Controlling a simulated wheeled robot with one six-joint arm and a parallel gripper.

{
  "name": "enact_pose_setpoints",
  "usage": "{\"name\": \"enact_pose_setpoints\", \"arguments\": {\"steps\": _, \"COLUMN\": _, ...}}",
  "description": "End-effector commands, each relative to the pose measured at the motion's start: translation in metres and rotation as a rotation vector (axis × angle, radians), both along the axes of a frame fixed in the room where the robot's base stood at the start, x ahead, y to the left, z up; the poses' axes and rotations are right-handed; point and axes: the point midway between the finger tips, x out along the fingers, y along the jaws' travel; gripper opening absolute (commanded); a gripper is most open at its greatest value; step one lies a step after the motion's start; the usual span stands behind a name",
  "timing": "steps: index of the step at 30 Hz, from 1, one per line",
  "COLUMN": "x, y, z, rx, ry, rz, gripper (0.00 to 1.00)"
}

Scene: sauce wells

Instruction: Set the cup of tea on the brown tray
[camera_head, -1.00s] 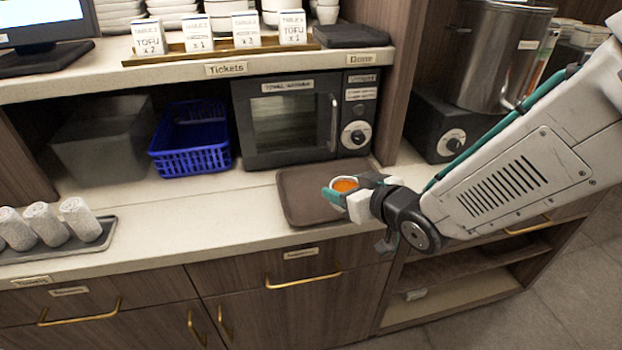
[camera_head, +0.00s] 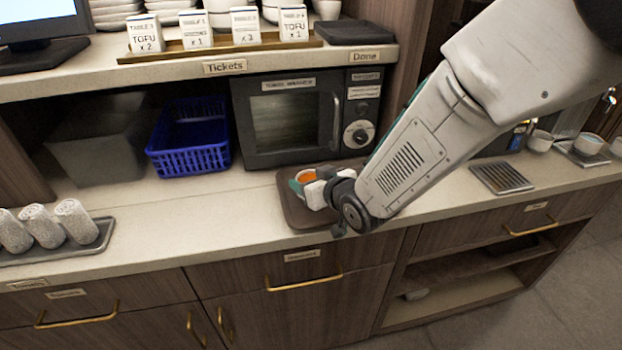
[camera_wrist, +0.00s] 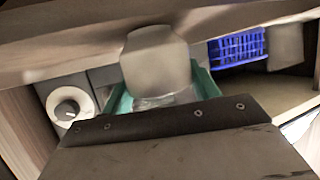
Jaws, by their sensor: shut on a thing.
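The cup of tea (camera_head: 304,176) is a small pale cup with orange-brown tea in it, upright in the head view. My gripper (camera_head: 308,187) is shut on it, with teal fingertips at its sides. The brown tray (camera_head: 294,212) lies flat on the counter below the cup, in front of the towel warmer. The cup appears over the tray's middle; whether it touches the tray I cannot tell. In the wrist view my gripper's teal fingers (camera_wrist: 121,104) show, and the cup is hidden there behind a pale block of my gripper.
The towel warmer (camera_head: 290,122) stands right behind the tray. A blue basket (camera_head: 188,158) sits to its left. Rolled towels on a grey tray (camera_head: 97,240) lie at the far left. The counter between them is clear. A ticket shelf (camera_head: 225,67) hangs above.

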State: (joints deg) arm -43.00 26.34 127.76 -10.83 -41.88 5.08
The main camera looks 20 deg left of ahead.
Motion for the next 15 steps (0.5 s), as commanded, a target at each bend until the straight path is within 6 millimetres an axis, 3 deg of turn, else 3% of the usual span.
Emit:
{"name": "enact_pose_setpoints", "arguments": {"steps": 8, "x": 0.0009, "y": -0.0011, "z": -0.0019, "rx": 0.000, "ry": 0.000, "rz": -0.002, "gripper": 0.32}}
{"name": "enact_pose_setpoints", "arguments": {"steps": 9, "x": 0.0008, "y": -0.0012, "z": -0.0025, "rx": 0.000, "ry": 0.000, "rz": -0.002, "gripper": 0.66}}
{"name": "enact_pose_setpoints", "arguments": {"steps": 11, "x": 0.0009, "y": -0.0012, "z": -0.0021, "rx": 0.000, "ry": 0.000, "rz": -0.002, "gripper": 0.82}}
{"name": "enact_pose_setpoints", "arguments": {"steps": 15, "x": 0.0008, "y": -0.0012, "z": -0.0020, "rx": 0.000, "ry": 0.000, "rz": -0.002, "gripper": 0.82}}
